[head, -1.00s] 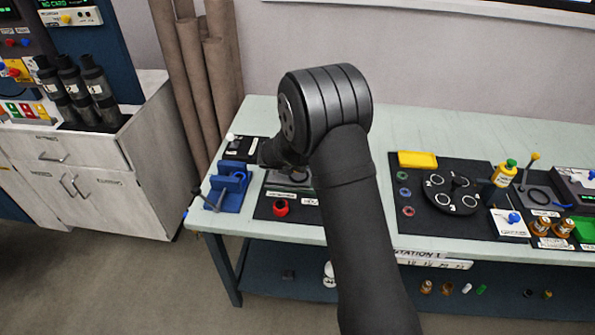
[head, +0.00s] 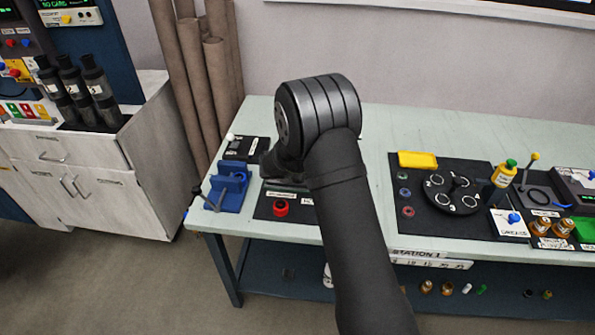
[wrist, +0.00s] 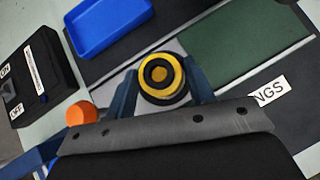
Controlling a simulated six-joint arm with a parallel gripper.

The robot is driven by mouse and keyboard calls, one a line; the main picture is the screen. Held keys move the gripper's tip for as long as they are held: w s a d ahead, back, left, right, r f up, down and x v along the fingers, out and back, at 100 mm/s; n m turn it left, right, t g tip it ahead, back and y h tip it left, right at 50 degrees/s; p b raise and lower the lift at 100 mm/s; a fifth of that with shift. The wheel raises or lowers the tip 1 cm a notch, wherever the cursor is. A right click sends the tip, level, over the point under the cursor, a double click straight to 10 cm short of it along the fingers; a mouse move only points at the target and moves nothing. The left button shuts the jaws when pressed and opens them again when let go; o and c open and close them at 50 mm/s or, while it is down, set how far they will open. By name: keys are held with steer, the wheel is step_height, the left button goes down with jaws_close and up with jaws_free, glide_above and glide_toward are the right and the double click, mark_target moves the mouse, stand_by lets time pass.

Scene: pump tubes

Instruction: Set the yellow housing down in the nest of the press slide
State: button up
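The yellow housing (wrist: 176,90), a round yellow body with a black ring and yellow centre, shows end-on in the wrist view. It sits between the two blue-grey fingers of my gripper (wrist: 163,85), which appear closed against its sides. In the head view my arm hides the gripper and housing. A blue fixture with a lever (head: 232,187) stands at the left end of the bench in the head view; I cannot tell whether it is the press. The nest of the press slide cannot be clearly made out.
The wrist view shows a blue tray (wrist: 108,25), a green plate (wrist: 245,42), a black ON/OFF box (wrist: 38,72) and an orange ball (wrist: 81,113) near the left finger. A red ring (head: 280,208) lies on the dark mat. The bench middle (head: 375,185) is clear.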

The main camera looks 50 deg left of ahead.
steer(key=shift+s+d+f, duration=0.1)
steer(key=shift+d+f, duration=0.05)
steer(key=shift+f, duration=0.1)
steer(key=shift+r, duration=0.25)
steer(key=v, duration=1.2)
steer(key=x, duration=1.2)
steer(key=shift+f, duration=0.2)
steer(key=shift+r, duration=0.3)
